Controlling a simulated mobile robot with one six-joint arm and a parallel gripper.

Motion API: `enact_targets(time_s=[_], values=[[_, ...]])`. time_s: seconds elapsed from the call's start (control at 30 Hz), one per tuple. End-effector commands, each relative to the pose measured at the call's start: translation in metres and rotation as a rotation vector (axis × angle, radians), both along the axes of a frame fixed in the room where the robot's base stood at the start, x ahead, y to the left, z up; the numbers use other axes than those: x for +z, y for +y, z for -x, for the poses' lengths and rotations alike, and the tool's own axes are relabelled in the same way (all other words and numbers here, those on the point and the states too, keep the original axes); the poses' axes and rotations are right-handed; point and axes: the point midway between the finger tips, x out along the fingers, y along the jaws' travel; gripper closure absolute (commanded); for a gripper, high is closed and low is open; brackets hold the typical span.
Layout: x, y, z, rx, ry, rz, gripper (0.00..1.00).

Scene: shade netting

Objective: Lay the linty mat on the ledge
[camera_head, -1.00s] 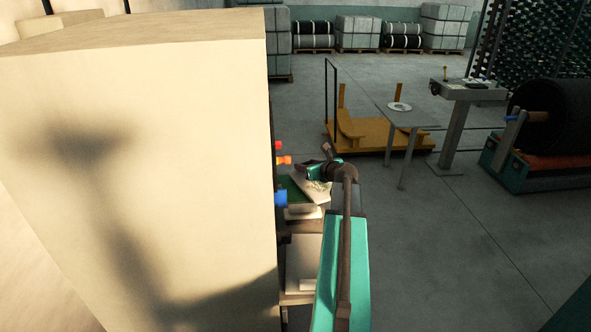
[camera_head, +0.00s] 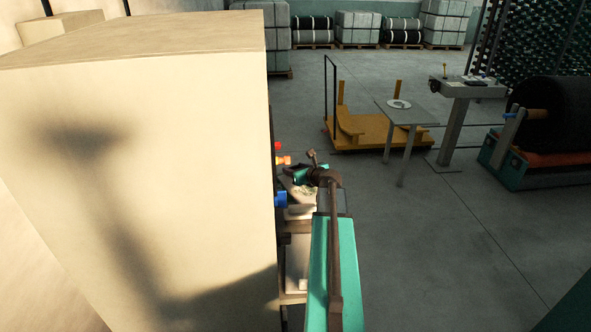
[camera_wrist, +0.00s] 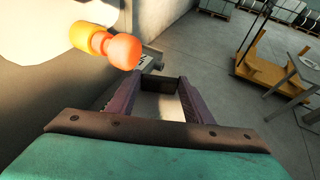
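My gripper (camera_wrist: 160,92) is open in the wrist view, its two brown-purple fingers wide apart. A pale patch shows between and below the fingers; I cannot tell what it is. In the head view my arm reaches forward beside the big pale box, and its wrist hides much of what lies beneath. A pale, speckled flat piece (camera_head: 304,191), possibly the linty mat, shows in small part just below my wrist. I cannot make out the ledge for certain.
A red knob (camera_head: 278,146), an orange knob (camera_head: 284,160) and a blue knob (camera_head: 281,199) stick out beside my arm. The orange knob (camera_wrist: 88,38) is close to my gripper. The big pale box (camera_head: 140,180) blocks the left. Open floor lies right, before a grey table (camera_head: 415,112) and yellow cart (camera_head: 372,135).

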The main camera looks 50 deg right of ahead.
Motion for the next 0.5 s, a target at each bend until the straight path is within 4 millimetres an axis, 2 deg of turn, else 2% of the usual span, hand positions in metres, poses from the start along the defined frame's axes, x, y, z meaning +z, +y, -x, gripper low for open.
enact_targets(time_s=[0.03, 0.1, 0.5], values=[[-0.0001, 0.0001, -0.0001, 0.0, 0.0, 0.0, 0.47], [0.0, 0.0002, -0.0001, 0.0, 0.0, 0.0, 0.35], [0.0009, 0.0011, 0.001, 0.001, 0.0, 0.001, 0.35]])
